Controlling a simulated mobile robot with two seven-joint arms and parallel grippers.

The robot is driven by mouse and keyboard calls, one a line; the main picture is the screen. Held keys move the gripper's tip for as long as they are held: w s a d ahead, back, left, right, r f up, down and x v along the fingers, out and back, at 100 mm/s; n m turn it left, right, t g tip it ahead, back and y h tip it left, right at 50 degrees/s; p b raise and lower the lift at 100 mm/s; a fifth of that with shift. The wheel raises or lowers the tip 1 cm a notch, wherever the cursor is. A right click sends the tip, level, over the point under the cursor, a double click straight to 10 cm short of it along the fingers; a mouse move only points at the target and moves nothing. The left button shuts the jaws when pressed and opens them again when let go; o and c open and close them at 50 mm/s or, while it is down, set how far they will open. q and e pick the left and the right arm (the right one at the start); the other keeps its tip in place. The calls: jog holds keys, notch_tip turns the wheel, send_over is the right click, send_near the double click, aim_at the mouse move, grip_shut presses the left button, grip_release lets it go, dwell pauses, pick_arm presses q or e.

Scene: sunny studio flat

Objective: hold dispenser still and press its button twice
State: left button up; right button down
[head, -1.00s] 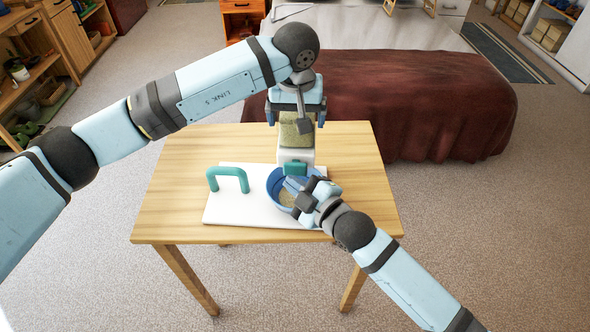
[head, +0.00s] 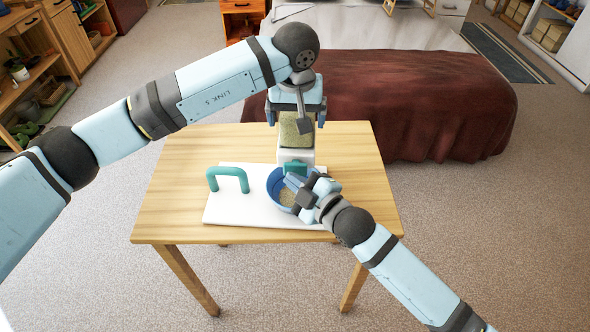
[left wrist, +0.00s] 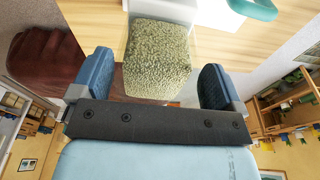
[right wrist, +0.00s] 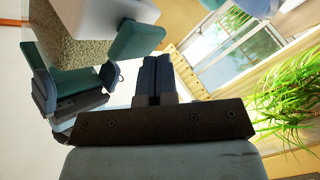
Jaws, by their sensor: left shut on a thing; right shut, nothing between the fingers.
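The dispenser has a clear hopper of greenish grain (head: 294,132) above a white body (head: 296,155) with a green button (head: 294,167) on its front. My left gripper (head: 296,117) is shut on the hopper from above, with one finger on each side; the left wrist view shows the grain between the fingers (left wrist: 156,78). My right gripper (head: 289,181) is shut and empty, with its tips at the button's front. In the right wrist view the closed fingers (right wrist: 161,62) are close to the green button (right wrist: 137,42); I cannot tell whether they touch.
A blue bowl (head: 273,186) with some grain in it stands below the button, partly hidden by my right gripper. A white board (head: 225,208) with a green handle (head: 228,172) lies on the wooden table (head: 170,205). The table's left side is clear.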

jog(key=shift+w+d, duration=0.1)
jog(key=shift+w, duration=0.85)
dwell(0.8)
jog(key=shift+s, duration=1.4)
jog(key=shift+s+a, duration=0.2)
jog(key=shift+s, duration=1.05)
jog(key=shift+s+a, duration=0.15)
jog(key=shift+s, duration=1.1)
pick_arm(q)
jog(key=o, duration=0.5)
